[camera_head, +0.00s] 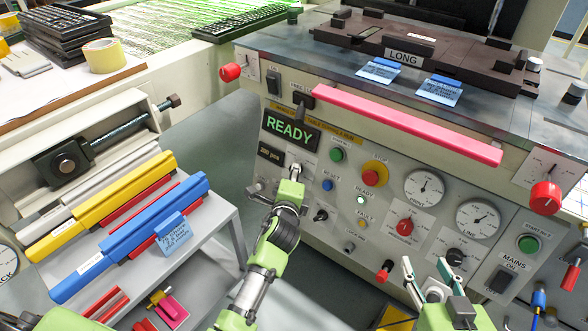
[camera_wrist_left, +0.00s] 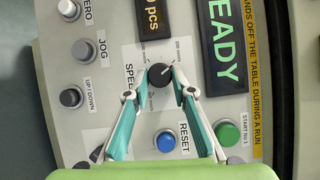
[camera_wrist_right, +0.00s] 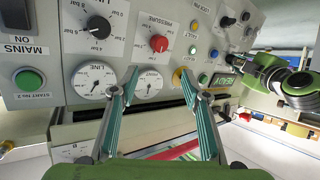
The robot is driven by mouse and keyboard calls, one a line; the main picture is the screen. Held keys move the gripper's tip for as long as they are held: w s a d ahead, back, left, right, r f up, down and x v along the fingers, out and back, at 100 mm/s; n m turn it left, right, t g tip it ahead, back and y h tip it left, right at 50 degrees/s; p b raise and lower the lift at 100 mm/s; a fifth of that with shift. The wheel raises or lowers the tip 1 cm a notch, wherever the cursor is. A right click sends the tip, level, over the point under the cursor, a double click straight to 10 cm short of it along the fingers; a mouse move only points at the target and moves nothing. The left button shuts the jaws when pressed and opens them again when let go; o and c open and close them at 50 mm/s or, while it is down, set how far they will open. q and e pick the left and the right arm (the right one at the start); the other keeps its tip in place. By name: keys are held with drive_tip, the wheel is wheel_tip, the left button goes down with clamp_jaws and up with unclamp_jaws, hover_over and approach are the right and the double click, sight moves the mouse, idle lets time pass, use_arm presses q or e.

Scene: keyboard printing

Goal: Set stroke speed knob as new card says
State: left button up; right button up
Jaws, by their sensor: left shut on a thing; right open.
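The black stroke speed knob (camera_wrist_left: 160,75) is on the panel beside the partly covered SPEED label in the left wrist view. My left gripper (camera_wrist_left: 161,87) is shut on it, with one fingertip at each side. In the head view my left gripper (camera_head: 296,176) is just below the READY display (camera_head: 290,132) and hides the knob. Blue cards (camera_head: 380,70) and (camera_head: 438,90) lie on the machine top, and another blue card (camera_head: 174,236) hangs on a blue bar; their small writing is not readable. My right gripper (camera_head: 428,275) is open and empty before the lower panel.
The blue reset button (camera_wrist_left: 166,141) and green start button (camera_wrist_left: 228,133) are close to the left fingers. A red emergency stop (camera_head: 374,173), gauges (camera_head: 424,188) and a red pressure knob (camera_head: 405,226) are to the right. A pink bar (camera_head: 405,124) runs along the machine's front edge.

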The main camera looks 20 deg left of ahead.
use_arm(q)
drive_tip(key=shift+n+g+p, duration=0.4)
drive_tip(key=shift+n+p, duration=0.4)
drive_tip(key=shift+p, duration=0.4)
use_arm(e)
drive_tip(key=s+d+f+g+h, duration=0.2)
drive_tip(key=s+d+f+g, duration=0.2)
drive_tip(key=s+f+g, duration=0.4)
drive_tip(key=s+f, duration=0.2)
drive_tip(key=s, duration=0.2)
drive_tip(key=shift+s+d+m, duration=0.3)
drive_tip(key=shift+s+d, duration=0.05)
drive_tip(key=shift+s, duration=0.05)
drive_tip(key=shift+f, duration=0.1)
use_arm(q)
drive_tip(key=o, duration=1.1)
drive_tip(key=v, duration=1.2)
